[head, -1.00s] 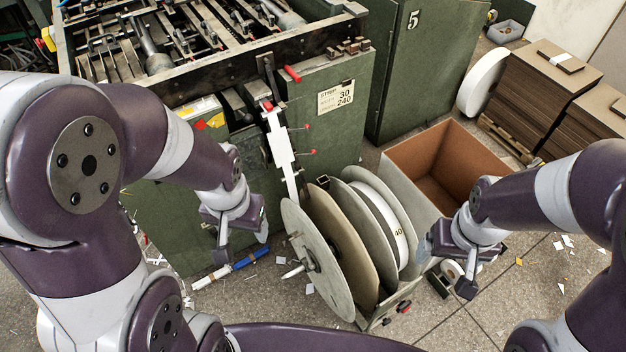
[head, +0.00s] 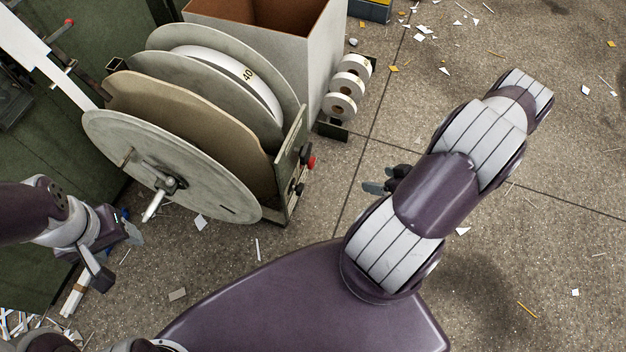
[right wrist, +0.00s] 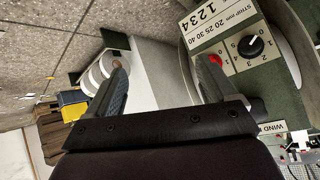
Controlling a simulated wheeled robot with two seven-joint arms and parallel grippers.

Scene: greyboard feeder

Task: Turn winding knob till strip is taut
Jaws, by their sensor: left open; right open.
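The reel stand (head: 288,172) carries several large discs, with a white strip roll (head: 226,75) marked 40 between two of them. A white strip (head: 45,62) runs from the upper left toward the reels; I cannot tell its tension. The stand's control panel (right wrist: 205,22) faces my right wrist camera. It has a black dial knob (right wrist: 251,45) with numbers and a red button (right wrist: 215,61). A WIND label (right wrist: 271,127) shows lower down; any knob beside it is hidden. My right gripper (right wrist: 163,64) is open and empty, short of the panel. My left gripper (head: 118,254) is open, left of the front disc.
A crank handle (head: 154,204) sticks out from the front disc near my left gripper. A bin (head: 325,60) stands behind the reels, with small white rolls (head: 342,105) beside it. The green machine (head: 35,175) is at left. Paper scraps litter the otherwise open floor at right.

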